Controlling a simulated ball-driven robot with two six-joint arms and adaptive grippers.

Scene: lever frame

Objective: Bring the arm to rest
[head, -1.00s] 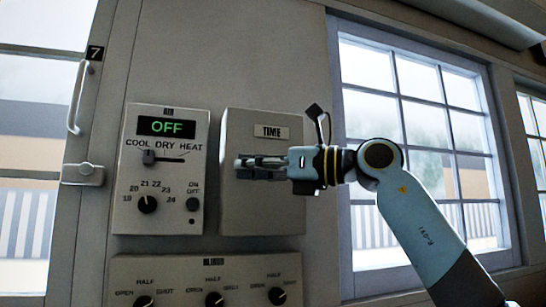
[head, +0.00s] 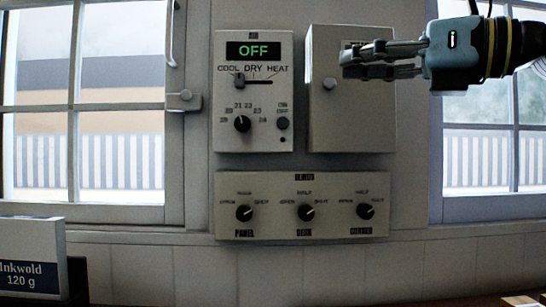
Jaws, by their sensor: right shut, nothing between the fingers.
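My right gripper (head: 367,61) reaches in from the right, at the upper right of the head view. Its fingers are shut with nothing between them. It appears in front of the upper part of the closed grey TIME box (head: 350,125) and hides most of that box's label. I cannot tell whether it touches the box. My left gripper is not in view.
A control panel (head: 225,140) with a display reading OFF is left of the box. A panel with several dials (head: 275,228) is below. Windows (head: 85,110) flank them. A box marked Inkwold (head: 30,255) stands at lower left.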

